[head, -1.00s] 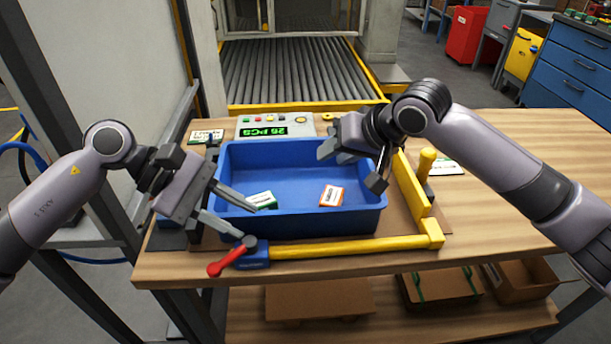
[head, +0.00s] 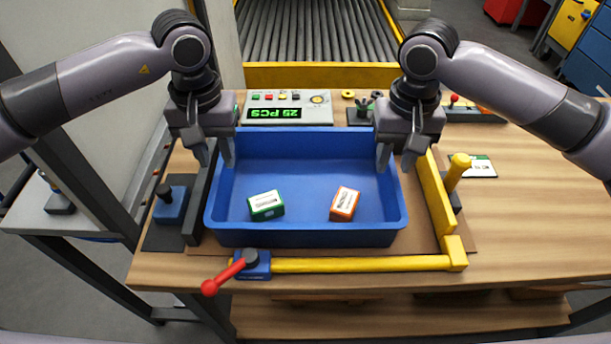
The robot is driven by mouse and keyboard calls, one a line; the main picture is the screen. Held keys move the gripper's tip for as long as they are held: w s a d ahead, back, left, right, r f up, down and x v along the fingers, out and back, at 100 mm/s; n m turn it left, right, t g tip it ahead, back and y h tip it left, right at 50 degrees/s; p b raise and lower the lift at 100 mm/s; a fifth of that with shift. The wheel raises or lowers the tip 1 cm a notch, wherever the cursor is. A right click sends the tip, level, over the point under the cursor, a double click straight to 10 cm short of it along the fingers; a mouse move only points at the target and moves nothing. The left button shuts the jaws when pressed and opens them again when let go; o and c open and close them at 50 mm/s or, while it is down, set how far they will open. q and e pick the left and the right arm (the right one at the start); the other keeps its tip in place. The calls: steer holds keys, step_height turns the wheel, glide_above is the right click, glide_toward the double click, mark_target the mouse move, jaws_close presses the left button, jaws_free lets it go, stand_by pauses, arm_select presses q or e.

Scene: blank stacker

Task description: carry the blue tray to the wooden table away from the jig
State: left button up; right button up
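The blue tray (head: 300,238) sits level on the wooden table (head: 520,232), inside the jig. It holds a green-and-white box (head: 266,206) and an orange-and-white box (head: 344,204). The jig has a yellow front bar (head: 360,264), a yellow right bar (head: 436,200) and a dark left bar (head: 197,210). My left gripper (head: 216,158) points down over the tray's left rim, fingers apart, one on each side. My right gripper (head: 396,160) points down over the right rim the same way. I cannot tell whether the fingers touch the walls.
A red-handled clamp (head: 228,276) is at the jig's front left corner. A control box (head: 289,108) with a green "25 PCS" display stands behind the tray. A roller conveyor (head: 318,32) lies beyond. The table's right side is mostly clear, with a label card (head: 478,167).

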mark_target(229, 198)
arm_select(q)
steer(key=shift+s, duration=0.2)
arm_select(e)
steer(key=shift+s, duration=0.15)
